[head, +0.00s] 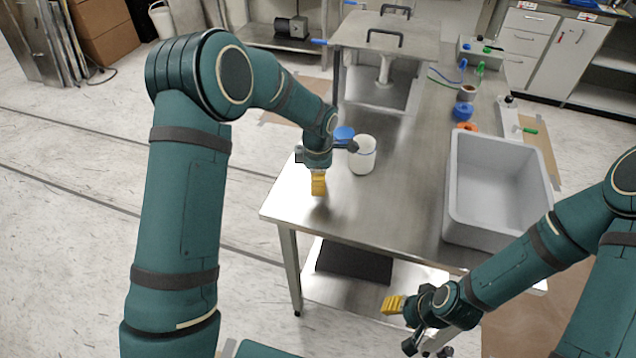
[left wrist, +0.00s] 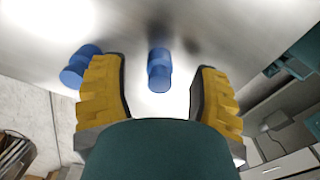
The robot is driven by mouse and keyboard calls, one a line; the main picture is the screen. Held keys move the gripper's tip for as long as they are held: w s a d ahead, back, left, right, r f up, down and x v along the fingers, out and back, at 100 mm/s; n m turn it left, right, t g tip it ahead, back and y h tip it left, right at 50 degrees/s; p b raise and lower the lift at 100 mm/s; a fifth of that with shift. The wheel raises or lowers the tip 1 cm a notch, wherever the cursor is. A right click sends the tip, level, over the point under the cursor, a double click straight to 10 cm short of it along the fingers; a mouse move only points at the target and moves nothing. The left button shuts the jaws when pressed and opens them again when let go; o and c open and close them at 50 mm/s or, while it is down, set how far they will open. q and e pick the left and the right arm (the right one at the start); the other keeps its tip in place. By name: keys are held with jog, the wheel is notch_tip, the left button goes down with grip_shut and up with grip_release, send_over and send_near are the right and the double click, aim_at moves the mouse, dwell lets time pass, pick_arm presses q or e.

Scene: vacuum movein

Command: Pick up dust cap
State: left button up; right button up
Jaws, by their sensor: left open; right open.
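My left gripper (head: 318,184) is over the left end of the steel table (head: 400,205), pointing down. In the left wrist view its yellow fingers (left wrist: 158,98) are apart. A small blue stepped cylinder (left wrist: 158,70), which looks like a dust cap, shows between them, untouched. A second blue piece (left wrist: 80,65) is outside the left finger, partly covered by it. In the head view a blue round piece (head: 344,132) shows beside the white cup (head: 364,156); I cannot tell which of the two it is. My right gripper (head: 402,325) is open and empty in front of the table.
A grey bin (head: 497,230) stands on the table's right part. Behind it are a blue piece (head: 462,112) and an orange piece (head: 467,127). A raised steel stand with black handles (head: 385,38) is at the back. The table middle between cup and bin is clear.

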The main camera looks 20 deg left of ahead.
pick_arm(q)
jog(key=shift+f, duration=0.9)
jog(key=c, duration=0.9)
jog(key=shift+o, duration=0.2)
jog(key=shift+r, duration=0.1)
notch_tip(320, 180, up, 10)
jog(key=shift+p, duration=0.65)
